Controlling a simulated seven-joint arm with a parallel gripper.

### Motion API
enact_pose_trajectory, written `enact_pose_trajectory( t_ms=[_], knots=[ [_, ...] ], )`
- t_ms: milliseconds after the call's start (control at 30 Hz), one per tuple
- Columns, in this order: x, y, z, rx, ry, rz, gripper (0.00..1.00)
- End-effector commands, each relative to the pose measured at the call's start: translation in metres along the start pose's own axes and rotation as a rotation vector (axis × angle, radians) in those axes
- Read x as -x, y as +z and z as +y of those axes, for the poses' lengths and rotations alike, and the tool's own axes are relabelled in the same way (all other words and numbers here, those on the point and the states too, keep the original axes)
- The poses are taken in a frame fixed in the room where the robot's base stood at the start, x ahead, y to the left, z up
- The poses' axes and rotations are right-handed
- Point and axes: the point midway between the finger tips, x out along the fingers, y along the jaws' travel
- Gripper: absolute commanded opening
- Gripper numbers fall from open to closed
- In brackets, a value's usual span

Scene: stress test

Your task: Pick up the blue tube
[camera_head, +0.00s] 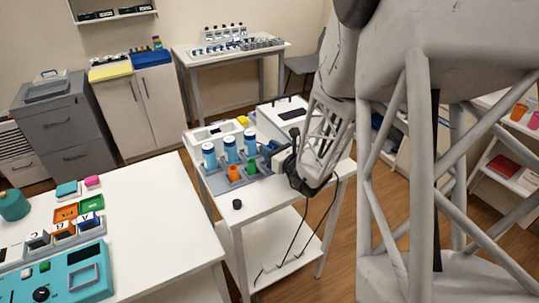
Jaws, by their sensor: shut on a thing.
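Several blue-and-white tubes stand upright in a row on a small white table in the middle of the view. They include a left tube (209,155), a middle tube (230,150) and a right tube (250,144). My gripper (264,152) reaches in from the right, level with the right tube, and is shut on it. The fingertips are small and partly hidden, so the exact contact is hard to see. An orange piece (234,173) and a green piece (252,167) stand in front of the tubes on a grey-blue rack.
A small black round piece (237,204) lies near the front of the white table (262,198). White boxy equipment (283,117) stands behind the tubes. A larger white table (150,225) with a teal device (60,277) is at left. My arm fills the right side.

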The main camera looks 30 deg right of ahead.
Motion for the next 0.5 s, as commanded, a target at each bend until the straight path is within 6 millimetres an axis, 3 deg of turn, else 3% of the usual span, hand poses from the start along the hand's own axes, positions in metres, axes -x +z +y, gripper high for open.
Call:
enact_pose_trajectory(
  t_ms=[500],
  knots=[
    [0.073, 0.01, 0.044, 0.001, -0.001, -0.001, 0.1]
  ],
)
